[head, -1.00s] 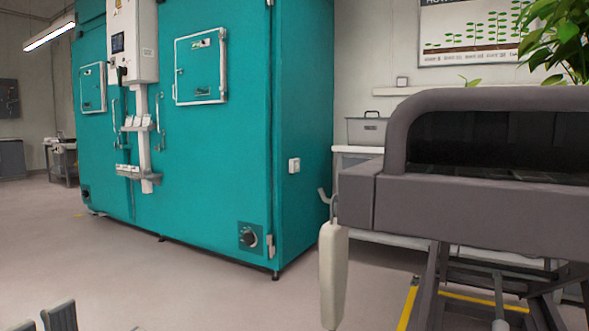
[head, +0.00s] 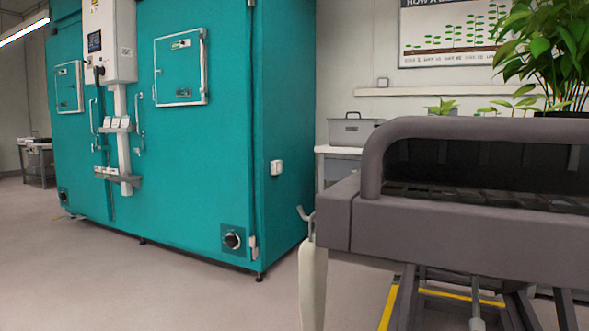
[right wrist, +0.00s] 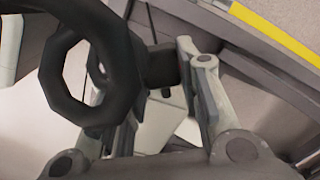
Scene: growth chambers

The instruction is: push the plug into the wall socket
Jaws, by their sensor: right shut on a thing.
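In the right wrist view my right gripper (right wrist: 155,72) is shut on a small dark block, which looks like the plug (right wrist: 160,66). A thick black cable loop (right wrist: 48,80) hangs in front of the left finger and hides part of it. In the head view a small white box (head: 276,167) sits on the side of the teal chamber. A small socket-like box (head: 383,82) sits on the wall rail behind. I cannot tell which is the wall socket. Neither box shows in the wrist view. My left gripper is not in view.
The teal growth chamber (head: 215,120) stands left of centre. A grey cart-like frame (head: 470,230) fills the right foreground. A bench with a grey bin (head: 354,133) and potted plants (head: 555,50) are behind it. The floor (head: 130,285) at front left is clear.

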